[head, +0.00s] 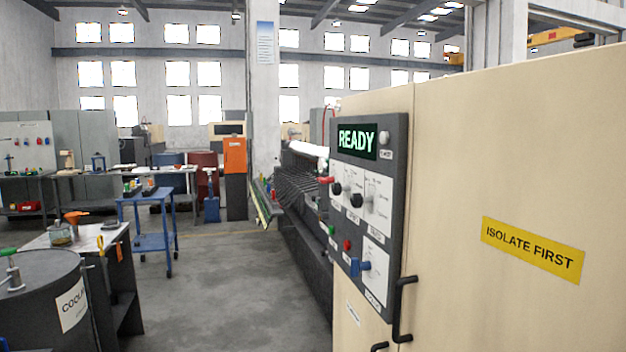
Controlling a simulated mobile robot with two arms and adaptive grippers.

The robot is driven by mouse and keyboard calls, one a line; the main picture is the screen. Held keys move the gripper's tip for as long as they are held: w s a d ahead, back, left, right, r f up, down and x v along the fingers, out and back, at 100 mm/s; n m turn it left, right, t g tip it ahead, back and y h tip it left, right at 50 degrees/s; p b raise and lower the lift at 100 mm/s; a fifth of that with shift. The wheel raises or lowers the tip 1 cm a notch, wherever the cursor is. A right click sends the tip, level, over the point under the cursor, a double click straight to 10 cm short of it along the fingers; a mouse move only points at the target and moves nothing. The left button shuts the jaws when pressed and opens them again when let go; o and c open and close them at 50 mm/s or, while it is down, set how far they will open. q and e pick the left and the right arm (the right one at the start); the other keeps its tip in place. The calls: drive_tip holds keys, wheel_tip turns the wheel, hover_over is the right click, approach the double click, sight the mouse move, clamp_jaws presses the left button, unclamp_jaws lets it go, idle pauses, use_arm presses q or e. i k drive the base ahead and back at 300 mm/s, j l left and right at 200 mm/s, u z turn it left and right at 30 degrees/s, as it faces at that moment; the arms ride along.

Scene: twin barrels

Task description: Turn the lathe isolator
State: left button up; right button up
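The lathe's dark grey control panel (400,135) is on the narrow side of a large beige cabinet, right of centre in the head view. A screen (357,140) at its top reads READY in green. Near the panel's bottom, a blue handle (360,267), which looks like the isolator, sits on a pale plate (376,275). The label under the plate is too small to read surely. The handle seems to stick out to the left, but its exact angle is hard to tell. Neither of my grippers is in view.
Black door handles (403,310) stick out below the panel. The cabinet's yellow sign (532,249) reads ISOLATE FIRST. A dark barrel (40,295), a bench (118,285) and a blue trolley (150,242) stand on the left. The grey floor (230,290) between is clear.

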sight(327, 180)
drive_tip(key=i+j, duration=0.35)
drive_tip(key=i+j+u, duration=0.1)
drive_tip(key=i+j, duration=0.25)
drive_tip(key=i, duration=0.15)
drive_tip(key=i+j+u, duration=0.1)
drive_tip(key=i+j, duration=0.2)
drive_tip(key=i, duration=0.15)
